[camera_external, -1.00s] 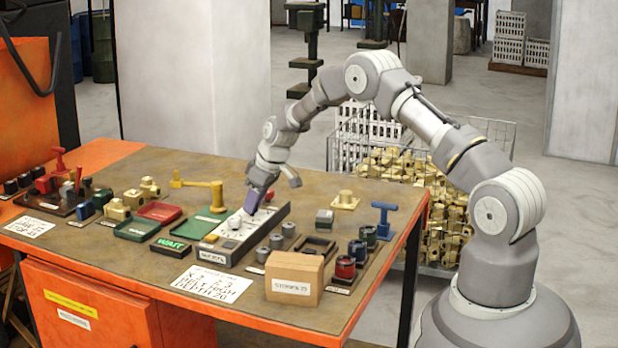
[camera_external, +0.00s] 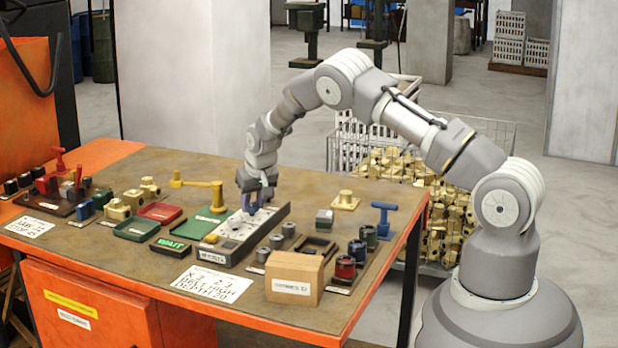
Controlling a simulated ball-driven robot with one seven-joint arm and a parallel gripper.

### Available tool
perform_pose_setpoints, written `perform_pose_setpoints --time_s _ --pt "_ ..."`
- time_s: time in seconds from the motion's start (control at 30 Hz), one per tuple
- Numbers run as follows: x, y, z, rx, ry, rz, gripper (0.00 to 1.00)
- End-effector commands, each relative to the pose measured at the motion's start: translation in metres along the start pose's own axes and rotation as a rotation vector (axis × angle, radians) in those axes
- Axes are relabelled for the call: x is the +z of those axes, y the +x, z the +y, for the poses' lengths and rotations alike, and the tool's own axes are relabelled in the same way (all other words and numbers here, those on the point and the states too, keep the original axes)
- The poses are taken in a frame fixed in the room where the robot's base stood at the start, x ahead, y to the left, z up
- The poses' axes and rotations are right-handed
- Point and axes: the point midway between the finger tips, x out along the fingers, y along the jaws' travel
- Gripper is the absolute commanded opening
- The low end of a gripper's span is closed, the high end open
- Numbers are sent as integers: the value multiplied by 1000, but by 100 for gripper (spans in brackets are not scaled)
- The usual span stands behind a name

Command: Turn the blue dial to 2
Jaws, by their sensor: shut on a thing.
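A long grey control panel (camera_external: 271,218) with a pale top lies across the middle of the workbench. My gripper (camera_external: 252,206) points down at the panel's middle part, with its fingers close together. It is shut on a small blue thing there, which appears to be the blue dial; the fingers cover most of it. The number it points to is too small to read. A small yellow knob (camera_external: 211,238) sits at the panel's near end, apart from my gripper.
A green WAIT display (camera_external: 171,245) and green and red trays lie left of the panel. A cardboard box (camera_external: 294,278) and several grey cylinders stand to its right. A yellow tap-like part (camera_external: 200,185) stands behind-left. A written card (camera_external: 213,287) lies in front.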

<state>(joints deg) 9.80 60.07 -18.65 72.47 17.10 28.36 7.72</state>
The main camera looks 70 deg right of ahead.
Motion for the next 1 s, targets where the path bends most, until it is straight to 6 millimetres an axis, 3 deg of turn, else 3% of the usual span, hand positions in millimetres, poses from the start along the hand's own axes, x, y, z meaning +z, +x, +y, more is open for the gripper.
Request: perform_pose_setpoints --time_s 0.5,1.0 --pt "-2 0 -4 126 305 3 4" --pt "-2 0 -4 147 361 2 4"
